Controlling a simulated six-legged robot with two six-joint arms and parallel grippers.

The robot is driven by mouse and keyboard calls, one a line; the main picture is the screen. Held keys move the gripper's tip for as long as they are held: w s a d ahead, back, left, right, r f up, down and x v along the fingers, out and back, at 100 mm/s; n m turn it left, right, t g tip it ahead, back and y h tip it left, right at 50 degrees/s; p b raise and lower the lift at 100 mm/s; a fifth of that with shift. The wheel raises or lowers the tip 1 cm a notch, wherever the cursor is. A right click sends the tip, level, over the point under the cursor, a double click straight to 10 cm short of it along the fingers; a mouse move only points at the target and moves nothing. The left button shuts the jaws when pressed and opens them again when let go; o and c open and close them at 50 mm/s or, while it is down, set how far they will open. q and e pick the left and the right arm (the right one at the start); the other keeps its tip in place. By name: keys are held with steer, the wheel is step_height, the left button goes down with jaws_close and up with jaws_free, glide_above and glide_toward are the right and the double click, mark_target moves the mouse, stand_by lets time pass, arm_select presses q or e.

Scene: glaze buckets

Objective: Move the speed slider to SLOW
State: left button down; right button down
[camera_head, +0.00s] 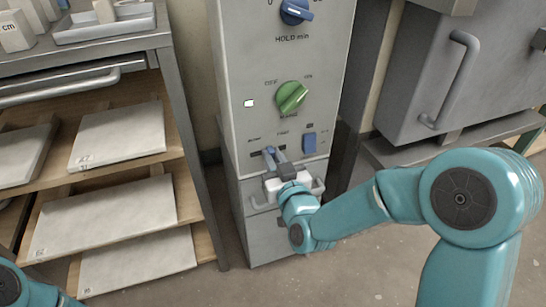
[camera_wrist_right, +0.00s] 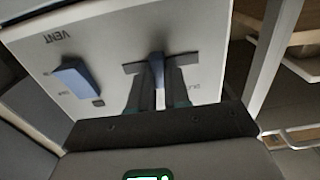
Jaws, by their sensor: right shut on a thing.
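The speed slider (camera_wrist_right: 157,66) is a small blue knob in a dark horizontal slot on the pale control panel (camera_head: 238,115). In the wrist view it sits near the middle of its slot. My right gripper (camera_wrist_right: 158,88) is shut on it, with one dark finger on each side. In the head view the right gripper (camera_head: 275,154) reaches the panel below the green dial and covers most of the slider. The end label beside the slot in the wrist view is partly hidden by a finger. My left gripper is out of view.
A blue VENT switch (camera_head: 309,143) sits right of the slider; it also shows in the wrist view (camera_wrist_right: 76,80). Above are a green dial (camera_head: 291,97) and a blue HOLD dial (camera_head: 296,11). A shelf rack (camera_head: 190,140) stands left, a grey cabinet (camera_head: 425,75) right.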

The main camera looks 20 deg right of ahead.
mark_target(255, 153)
steer(key=shift+a+f+b, duration=0.1)
steer(key=shift+a+b, duration=0.4)
steer(key=shift+a, duration=1.2)
steer(key=c, duration=1.1)
jaws_free()
steer(key=shift+a, duration=0.1)
